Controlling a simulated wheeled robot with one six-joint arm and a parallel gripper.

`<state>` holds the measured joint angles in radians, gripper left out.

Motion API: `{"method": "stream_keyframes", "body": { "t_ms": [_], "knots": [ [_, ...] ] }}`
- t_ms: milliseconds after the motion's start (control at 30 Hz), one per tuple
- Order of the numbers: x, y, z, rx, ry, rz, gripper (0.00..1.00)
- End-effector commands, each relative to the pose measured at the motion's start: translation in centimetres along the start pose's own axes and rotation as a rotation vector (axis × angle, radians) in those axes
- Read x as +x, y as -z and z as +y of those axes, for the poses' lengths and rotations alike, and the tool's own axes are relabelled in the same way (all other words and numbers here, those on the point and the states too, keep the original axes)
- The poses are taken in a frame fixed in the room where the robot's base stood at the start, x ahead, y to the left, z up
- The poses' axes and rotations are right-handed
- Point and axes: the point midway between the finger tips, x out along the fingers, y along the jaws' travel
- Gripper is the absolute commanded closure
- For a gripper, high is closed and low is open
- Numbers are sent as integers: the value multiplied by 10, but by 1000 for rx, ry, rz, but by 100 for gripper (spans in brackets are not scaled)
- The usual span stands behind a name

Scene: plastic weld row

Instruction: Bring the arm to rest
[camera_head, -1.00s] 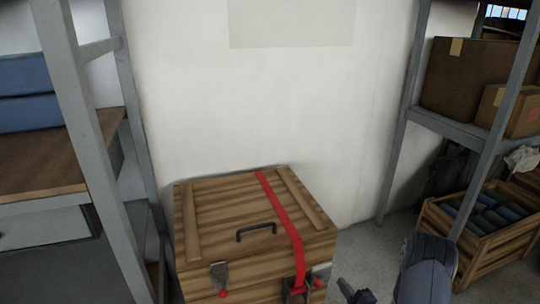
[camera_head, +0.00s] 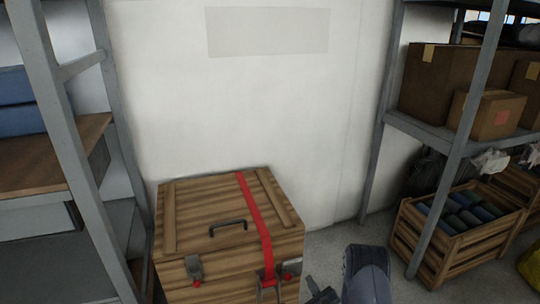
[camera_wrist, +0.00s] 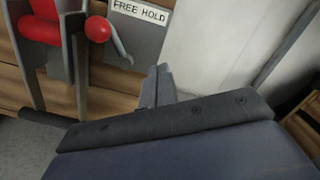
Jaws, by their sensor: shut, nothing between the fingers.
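My gripper (camera_wrist: 158,84) shows in the wrist view with its two fingers together and nothing between them. In the head view my gripper (camera_head: 322,294) is at the bottom edge, just right of the wooden chest (camera_head: 185,240), and partly cut off. The chest's lid is down, with a black handle and a red strap (camera_head: 254,215) over it. The wrist view shows the chest's front close by, with red-knobbed hardware (camera_wrist: 98,29) and a plate labelled "FREE HOLD" (camera_wrist: 140,14). The fingers appear apart from the chest.
A grey shelf rack (camera_head: 75,160) stands at the left. Another rack (camera_head: 384,110) at the right holds cardboard boxes (camera_head: 435,80). A slatted crate (camera_head: 455,262) of dark rolls sits on the floor below. Bare wall is behind the chest.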

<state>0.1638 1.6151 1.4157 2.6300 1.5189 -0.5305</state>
Motion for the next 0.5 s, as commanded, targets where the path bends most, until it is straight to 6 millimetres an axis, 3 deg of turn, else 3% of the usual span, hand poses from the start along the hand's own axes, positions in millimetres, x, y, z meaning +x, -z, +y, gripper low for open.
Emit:
{"method": "stream_keyframes", "body": {
  "t_ms": [200,500],
  "knots": [
    [-7,25,-3,-3,4,5,100],
    [-10,35,-3,-5,3,4,100]
  ]
}}
